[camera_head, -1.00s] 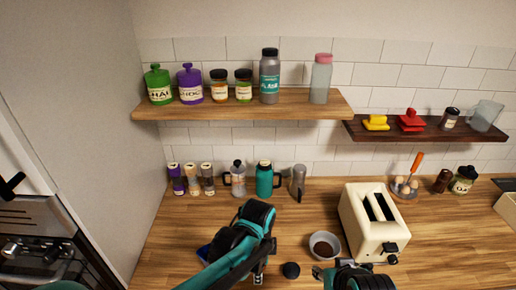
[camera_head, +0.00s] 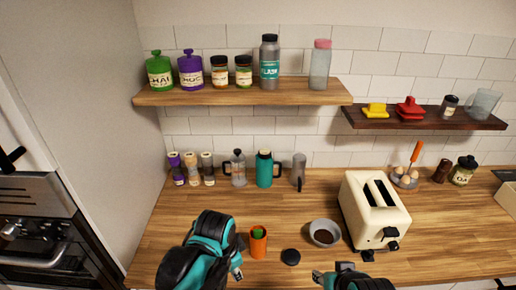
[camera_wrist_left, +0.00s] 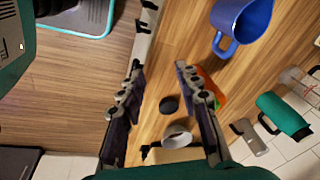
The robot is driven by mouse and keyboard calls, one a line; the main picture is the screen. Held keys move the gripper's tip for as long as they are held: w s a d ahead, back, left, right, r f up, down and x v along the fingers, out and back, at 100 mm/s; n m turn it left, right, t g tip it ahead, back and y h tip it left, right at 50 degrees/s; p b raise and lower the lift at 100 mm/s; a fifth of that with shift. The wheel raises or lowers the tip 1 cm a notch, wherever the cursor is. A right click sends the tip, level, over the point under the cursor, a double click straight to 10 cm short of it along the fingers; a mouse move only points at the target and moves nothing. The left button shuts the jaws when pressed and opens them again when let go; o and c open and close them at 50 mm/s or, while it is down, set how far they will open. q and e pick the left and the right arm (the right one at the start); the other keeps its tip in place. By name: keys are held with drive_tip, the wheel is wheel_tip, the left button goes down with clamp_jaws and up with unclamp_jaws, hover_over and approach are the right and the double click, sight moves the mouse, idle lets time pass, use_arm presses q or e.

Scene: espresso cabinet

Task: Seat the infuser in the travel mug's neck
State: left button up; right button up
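The orange mug (camera_wrist_left: 213,88) is partly behind a finger in the left wrist view. My left gripper (camera_head: 237,266) is just left of the mug and apart from it. In the wrist view its fingers (camera_wrist_left: 160,67) are spread with nothing between them. My right gripper (camera_head: 322,277) is low, right of the mug, its fingers largely hidden.
A black lid (camera_head: 290,257) and grey bowl (camera_head: 324,233) lie right of the mug, before the cream toaster (camera_head: 374,212). A blue mug (camera_wrist_left: 240,22) shows in the wrist view. A teal flask (camera_head: 264,169) and other containers stand along the wall. Counter behind the orange mug is clear.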

use_arm(q)
drive_tip(key=s+a+f+n+t+b, duration=0.2)
drive_tip(key=a+n+b, duration=0.2)
drive_tip(key=a+n, duration=0.1)
drive_tip(key=s+a+f+n+t+b, duration=0.2)
drive_tip(key=a+f+n+t+b, duration=0.1)
drive_tip(key=a+n, duration=0.3)
drive_tip(key=shift+s+f+n+y+b, duration=0.15)
drive_tip(key=shift+s+n+y+b, duration=0.1)
drive_tip(key=shift+n+y+b, duration=0.25)
idle(0.5)
